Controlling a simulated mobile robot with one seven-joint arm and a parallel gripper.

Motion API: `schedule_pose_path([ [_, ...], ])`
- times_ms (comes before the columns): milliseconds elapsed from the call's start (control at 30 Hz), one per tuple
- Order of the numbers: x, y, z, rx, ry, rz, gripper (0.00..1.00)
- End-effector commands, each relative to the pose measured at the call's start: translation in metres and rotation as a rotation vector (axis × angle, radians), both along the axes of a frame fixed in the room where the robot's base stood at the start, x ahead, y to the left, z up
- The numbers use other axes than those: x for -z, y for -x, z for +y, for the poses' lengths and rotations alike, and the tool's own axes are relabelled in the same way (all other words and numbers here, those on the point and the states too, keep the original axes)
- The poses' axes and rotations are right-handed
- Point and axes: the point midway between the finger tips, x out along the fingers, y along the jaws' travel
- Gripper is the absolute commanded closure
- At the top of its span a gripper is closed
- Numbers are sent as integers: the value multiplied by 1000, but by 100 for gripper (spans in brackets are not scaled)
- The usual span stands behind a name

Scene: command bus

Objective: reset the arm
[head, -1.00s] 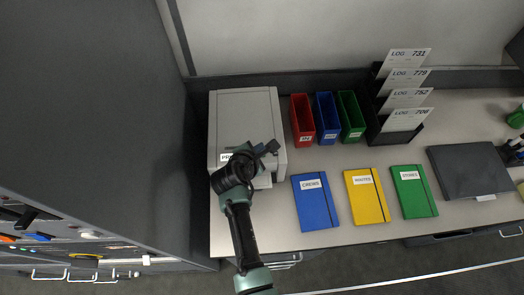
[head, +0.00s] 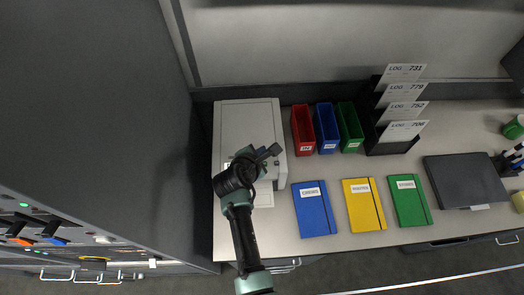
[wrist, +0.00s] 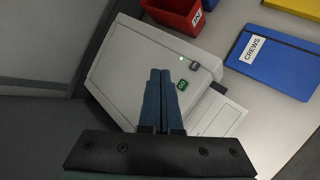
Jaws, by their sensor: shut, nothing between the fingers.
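My gripper (head: 268,153) hangs over the grey-white printer-like box (head: 247,118) at the left end of the desk. In the wrist view its two fingers (wrist: 160,92) lie together, shut, with nothing between them. Beneath them the box (wrist: 125,60) shows a small lit green indicator and two buttons, one green and one dark. The gripper appears above the box; I cannot tell the exact gap. My arm hides part of the box's front.
Red (head: 303,130), blue (head: 327,128) and green (head: 350,127) bins stand right of the box. Blue (head: 314,209), yellow (head: 364,205) and green (head: 411,202) notebooks lie in front. A log rack (head: 392,146) and dark laptop-like case (head: 465,181) are farther right. A grey cabinet (head: 90,130) stands left.

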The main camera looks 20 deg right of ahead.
Motion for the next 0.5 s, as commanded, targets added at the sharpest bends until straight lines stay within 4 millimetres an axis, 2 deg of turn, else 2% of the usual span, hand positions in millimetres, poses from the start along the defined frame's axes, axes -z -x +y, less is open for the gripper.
schedule_pose_path([
  [300, 0, 0, 0, 0, 0, 0, 100],
  [333, -5, -4, 1, 5, -8, -18, 100],
  [433, -37, -27, 5, 48, -78, -140, 100],
  [467, -51, -36, 8, 66, -112, -191, 100],
  [500, -73, -49, 11, 91, -163, -271, 100],
])
